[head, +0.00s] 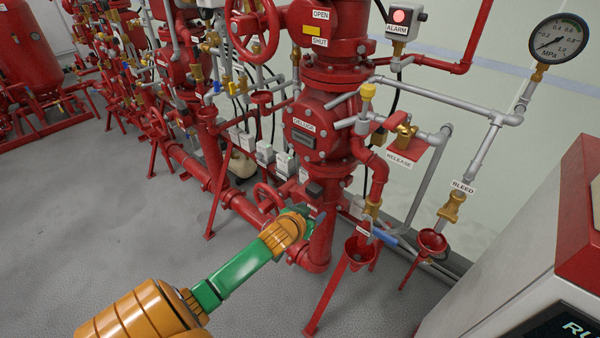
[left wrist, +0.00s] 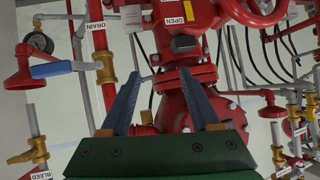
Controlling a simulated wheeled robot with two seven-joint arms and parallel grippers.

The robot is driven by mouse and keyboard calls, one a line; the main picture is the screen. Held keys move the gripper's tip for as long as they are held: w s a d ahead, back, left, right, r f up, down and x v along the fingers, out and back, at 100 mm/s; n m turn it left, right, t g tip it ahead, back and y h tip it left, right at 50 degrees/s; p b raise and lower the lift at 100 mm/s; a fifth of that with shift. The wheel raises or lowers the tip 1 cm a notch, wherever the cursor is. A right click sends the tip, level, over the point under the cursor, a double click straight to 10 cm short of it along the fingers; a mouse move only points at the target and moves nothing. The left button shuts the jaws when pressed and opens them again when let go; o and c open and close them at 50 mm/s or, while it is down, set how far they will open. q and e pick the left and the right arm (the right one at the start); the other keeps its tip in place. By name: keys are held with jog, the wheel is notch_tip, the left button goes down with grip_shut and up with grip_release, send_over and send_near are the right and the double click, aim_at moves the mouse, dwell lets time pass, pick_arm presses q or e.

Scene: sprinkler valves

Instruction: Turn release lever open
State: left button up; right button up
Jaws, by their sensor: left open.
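The release valve (head: 404,133) is brass and sits on a red bracket with a RELEASE label (head: 399,160), right of the deluge valve in the head view. I cannot make out its lever's position clearly. My left gripper (head: 316,213) is in front of the lower red riser, below and left of the release valve and apart from it. In the left wrist view its two blue-grey fingers (left wrist: 158,92) are spread with nothing held between them. I cannot pick out the release lever in that view. My right gripper is not in view.
A blue drain handle (head: 385,236) lies right of my gripper, beside a red funnel (head: 360,250); the handle also shows in the left wrist view (left wrist: 62,68). A bleed valve (head: 450,208) and another funnel (head: 432,242) are further right. A red-and-white cabinet (head: 520,265) fills the lower right.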

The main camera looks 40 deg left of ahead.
pick_arm(q)
jog(key=shift+s+a+f, duration=0.15)
jog(key=shift+s+f, duration=0.25)
jog(key=shift+f, duration=0.25)
